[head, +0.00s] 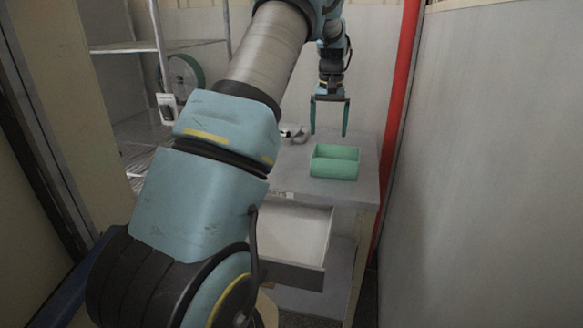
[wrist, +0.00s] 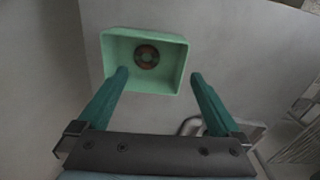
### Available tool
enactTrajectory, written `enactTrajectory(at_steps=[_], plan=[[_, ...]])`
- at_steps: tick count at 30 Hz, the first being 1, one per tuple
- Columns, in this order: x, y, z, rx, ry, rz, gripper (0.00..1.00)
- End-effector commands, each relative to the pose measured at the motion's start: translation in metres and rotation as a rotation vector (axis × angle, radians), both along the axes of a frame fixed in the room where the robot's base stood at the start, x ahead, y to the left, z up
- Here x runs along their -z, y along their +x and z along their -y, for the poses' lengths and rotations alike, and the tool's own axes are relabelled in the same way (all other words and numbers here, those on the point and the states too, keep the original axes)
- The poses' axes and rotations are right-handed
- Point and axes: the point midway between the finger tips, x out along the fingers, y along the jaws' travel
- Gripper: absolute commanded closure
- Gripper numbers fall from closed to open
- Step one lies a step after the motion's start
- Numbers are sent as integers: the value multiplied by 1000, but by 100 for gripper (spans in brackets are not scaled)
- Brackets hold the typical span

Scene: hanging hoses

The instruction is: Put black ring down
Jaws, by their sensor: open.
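The black ring (wrist: 147,56) lies flat inside the green bin (wrist: 112,71) in the wrist view. It looks dark with a brownish centre. The bin also stands on the grey table in the head view (head: 334,170), where its walls hide the ring. My gripper (head: 329,133) is above the table, over and slightly behind the bin in the head view. Its two green fingers are wide apart with nothing between them. In the wrist view my gripper (wrist: 160,76) has its fingertips near the bin's lower edge, apart from the ring.
The grey table (head: 361,150) has a pale drawer (head: 291,234) pulled open below its top. A small metallic object (head: 293,133) lies left of the bin. A red vertical pipe (head: 400,90) stands close on the right. A wire shelf (head: 140,130) with a green wheel is at the left.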

Motion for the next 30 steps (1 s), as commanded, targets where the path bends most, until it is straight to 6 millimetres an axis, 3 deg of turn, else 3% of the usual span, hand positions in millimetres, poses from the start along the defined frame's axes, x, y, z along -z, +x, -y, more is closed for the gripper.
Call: enactTrajectory(at_steps=[3,9,15,18,23,30], plan=[[-5,-35,-46,-46,-15,15,0],[-1,-118,-110,-88,-29,55,0],[13,-217,-154,-105,-26,96,0],[21,-256,-167,-106,-22,112,0],[29,-292,-177,-104,-17,125,0],[31,-298,-178,-102,-15,127,0]])
